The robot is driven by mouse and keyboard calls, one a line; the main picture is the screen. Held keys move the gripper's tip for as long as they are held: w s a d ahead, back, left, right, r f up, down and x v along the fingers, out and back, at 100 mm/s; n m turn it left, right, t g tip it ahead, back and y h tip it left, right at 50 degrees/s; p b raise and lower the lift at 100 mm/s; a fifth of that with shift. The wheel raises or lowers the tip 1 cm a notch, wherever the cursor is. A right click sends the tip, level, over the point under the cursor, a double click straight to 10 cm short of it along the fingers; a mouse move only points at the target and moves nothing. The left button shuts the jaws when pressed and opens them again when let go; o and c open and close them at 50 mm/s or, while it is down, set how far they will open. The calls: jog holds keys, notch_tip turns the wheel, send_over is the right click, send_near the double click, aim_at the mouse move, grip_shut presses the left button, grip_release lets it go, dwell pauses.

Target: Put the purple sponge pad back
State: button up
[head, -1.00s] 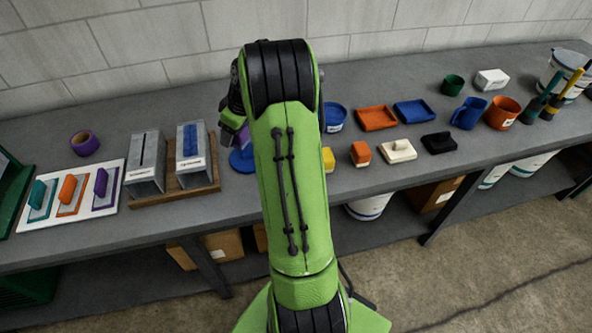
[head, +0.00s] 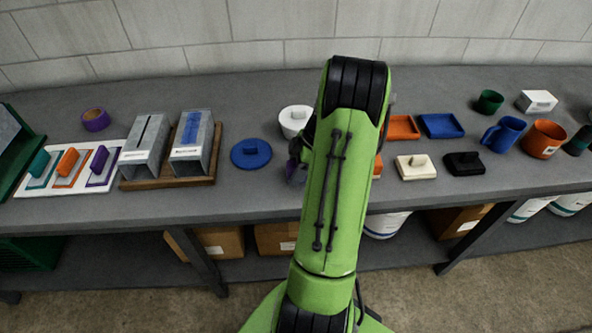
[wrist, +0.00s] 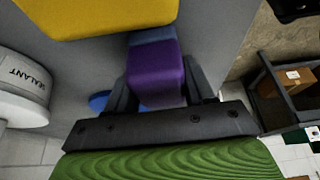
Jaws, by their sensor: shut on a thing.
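The purple sponge pad (wrist: 155,72) is between the two fingers of my gripper (wrist: 168,95) in the wrist view, with a blue-grey band along its far edge. My gripper is shut on it. In the head view my gripper (head: 297,160) is over the bench, right of the blue disc (head: 251,153) and in front of the white tub (head: 294,121); only a bit of purple shows there. A yellow block (wrist: 95,14) is close by at the top of the wrist view. An orange block (head: 378,165) is partly hidden behind my arm.
A board with three trowels (head: 22,189), one purple-handled, lies at the left beside two grey metal holders (head: 143,160) on a wooden base (head: 170,182). Orange (head: 403,128) and blue trays (head: 441,125), cream (head: 416,167) and black blocks (head: 464,163) stand to the right.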

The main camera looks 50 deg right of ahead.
jog(key=o, duration=0.9)
jog(key=shift+f, duration=0.1)
jog(key=shift+o, duration=0.2)
jog(key=shift+r, duration=0.45)
jog(key=p+v, duration=0.3)
jog(key=v, duration=0.9)
jog(key=w+a+r+m+h, duration=0.1)
jog(key=w+a+r, duration=0.25)
jog(key=a, duration=0.55)
jog(key=w+a+r+m+h, duration=0.1)
jog(key=w+a+r+m, duration=0.3)
jog(key=a, duration=0.6)
jog(key=s+a+r+m+t+h, duration=0.1)
jog(key=s+a+r+m+t, duration=0.1)
jog(key=s+a, duration=1.1)
jog(key=shift+a+r+m, duration=0.45)
jog(key=shift+a+m, duration=0.15)
jog(key=shift+a, duration=0.15)
